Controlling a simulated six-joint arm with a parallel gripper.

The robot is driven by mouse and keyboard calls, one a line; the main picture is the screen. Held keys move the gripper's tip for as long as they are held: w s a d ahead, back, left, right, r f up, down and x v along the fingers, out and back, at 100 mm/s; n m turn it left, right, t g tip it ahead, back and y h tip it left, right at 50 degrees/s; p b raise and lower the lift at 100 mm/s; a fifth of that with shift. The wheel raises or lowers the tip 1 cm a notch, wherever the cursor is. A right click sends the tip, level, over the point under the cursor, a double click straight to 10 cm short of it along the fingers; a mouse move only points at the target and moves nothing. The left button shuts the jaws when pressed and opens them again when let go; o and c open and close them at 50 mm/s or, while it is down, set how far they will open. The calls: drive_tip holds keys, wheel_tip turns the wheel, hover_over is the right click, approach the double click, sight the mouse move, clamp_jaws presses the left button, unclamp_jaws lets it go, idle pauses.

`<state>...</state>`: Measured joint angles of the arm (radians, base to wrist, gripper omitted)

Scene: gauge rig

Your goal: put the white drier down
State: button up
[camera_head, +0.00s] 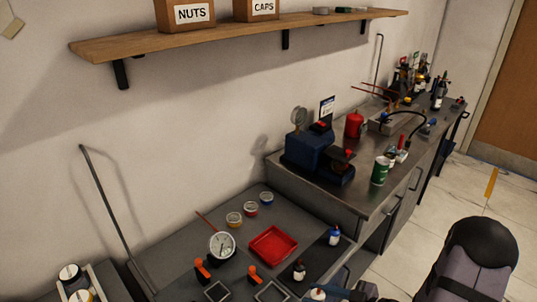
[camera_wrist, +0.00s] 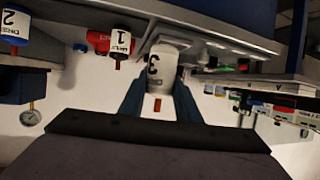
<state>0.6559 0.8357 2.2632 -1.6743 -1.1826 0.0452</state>
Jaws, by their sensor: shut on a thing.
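The white drier (camera_wrist: 161,68), a white cylinder marked 3, stands between the fingers of my gripper (camera_wrist: 158,100) in the wrist view. The gripper is shut on it, with one dark finger on each side.
A blue-topped bottle (camera_head: 334,237) and a dark-topped bottle (camera_head: 299,271) stand close by on a dark strip. A red tray (camera_head: 273,244), a dial gauge (camera_head: 222,245) and several small tins (camera_head: 251,208) lie further back. A higher metal bench (camera_head: 330,190) carries a blue machine.

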drive_tip(key=shift+d+r+m+t+p, duration=0.3)
drive_tip(key=shift+d+r, duration=0.25)
drive_tip(key=shift+d, duration=0.35)
